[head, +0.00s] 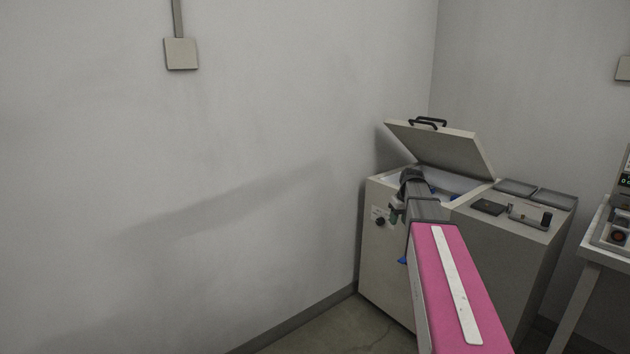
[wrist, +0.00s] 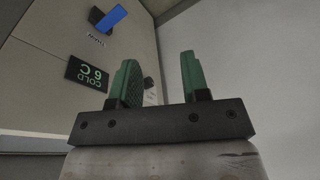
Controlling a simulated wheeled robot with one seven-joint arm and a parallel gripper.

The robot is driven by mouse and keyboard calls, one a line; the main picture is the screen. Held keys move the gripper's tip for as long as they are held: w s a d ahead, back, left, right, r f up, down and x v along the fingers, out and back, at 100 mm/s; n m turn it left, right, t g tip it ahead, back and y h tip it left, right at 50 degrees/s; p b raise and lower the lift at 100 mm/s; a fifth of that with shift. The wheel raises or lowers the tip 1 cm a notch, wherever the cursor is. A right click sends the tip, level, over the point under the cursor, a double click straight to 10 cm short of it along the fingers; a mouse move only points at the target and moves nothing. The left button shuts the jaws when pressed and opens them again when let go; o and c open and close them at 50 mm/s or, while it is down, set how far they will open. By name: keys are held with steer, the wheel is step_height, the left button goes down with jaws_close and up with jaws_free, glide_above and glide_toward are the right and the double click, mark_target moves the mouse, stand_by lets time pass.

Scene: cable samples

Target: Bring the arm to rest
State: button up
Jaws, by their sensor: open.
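My arm (head: 455,290), pink with a white stripe, reaches from the lower right of the head view toward a pale cabinet with a raised lid. Its dark wrist is in front of the cabinet's open top. My gripper is mostly hidden there; a bit of green shows beside the cabinet's front. In the wrist view my gripper (wrist: 158,58) has its two green fingers apart, with nothing between them.
The cabinet (head: 380,270) stands in the corner, its lid (head: 445,145) up. Flat trays (head: 515,187) and small dark items lie on its right top. A bench (head: 592,250) stands right.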

steer(key=s+a+f+m, duration=0.1)
steer(key=s+a+f, duration=0.3)
steer(key=s+f, duration=0.2)
steer(key=s+a+f+m+g+h, duration=0.1)
steer(key=s+a+f, duration=0.3)
steer(key=s+f, duration=0.3)
steer(key=s+a+f+m, duration=0.1)
steer(key=s+a+f, duration=0.4)
steer(key=s, duration=0.7)
steer(key=shift+f+g, duration=0.4)
steer(key=shift+f, duration=0.55)
steer(key=shift+s, duration=0.1)
